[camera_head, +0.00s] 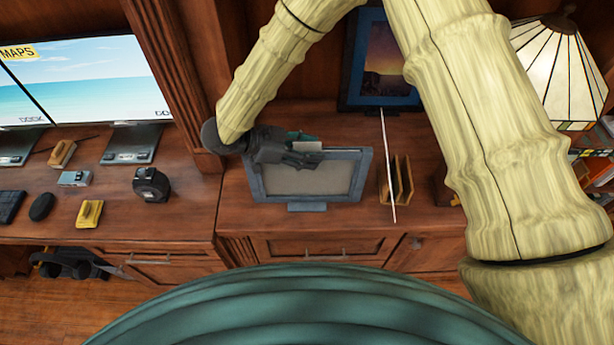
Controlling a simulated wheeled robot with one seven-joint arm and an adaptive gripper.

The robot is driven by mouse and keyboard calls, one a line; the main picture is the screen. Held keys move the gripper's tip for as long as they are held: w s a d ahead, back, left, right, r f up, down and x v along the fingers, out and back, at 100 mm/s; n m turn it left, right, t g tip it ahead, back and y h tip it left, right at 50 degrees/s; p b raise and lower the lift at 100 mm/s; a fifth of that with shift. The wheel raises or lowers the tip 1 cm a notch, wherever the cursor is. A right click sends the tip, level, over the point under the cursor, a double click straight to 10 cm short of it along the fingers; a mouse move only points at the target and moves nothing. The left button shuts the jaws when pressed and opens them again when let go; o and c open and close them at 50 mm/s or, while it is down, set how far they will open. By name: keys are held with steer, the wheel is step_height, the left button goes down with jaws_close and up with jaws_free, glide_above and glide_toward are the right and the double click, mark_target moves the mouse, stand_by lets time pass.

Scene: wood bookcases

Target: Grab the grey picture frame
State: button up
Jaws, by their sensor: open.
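The grey picture frame (257,184) stands on the wooden cabinet top, left of centre, with a plain grey-beige panel inside its border and a small foot at its lower edge. My dark gripper (304,160) is at the frame's upper left, overlapping its top edge in the picture. Its fingers point right and look open. They hide part of the top edge, and I cannot tell whether they touch it. Something teal and a pale piece show just behind the gripper, partly hidden.
A dark blue framed picture (382,62) stands behind, partly covered by my arm. A wooden holder (403,181) and a thin white rod (388,165) are just right of the grey frame. A stained-glass lamp (552,70) is far right. A wooden upright (172,75) separates the monitors' desk.

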steer(key=shift+d+f, duration=0.1)
jaws_close()
stand_by(0.6)
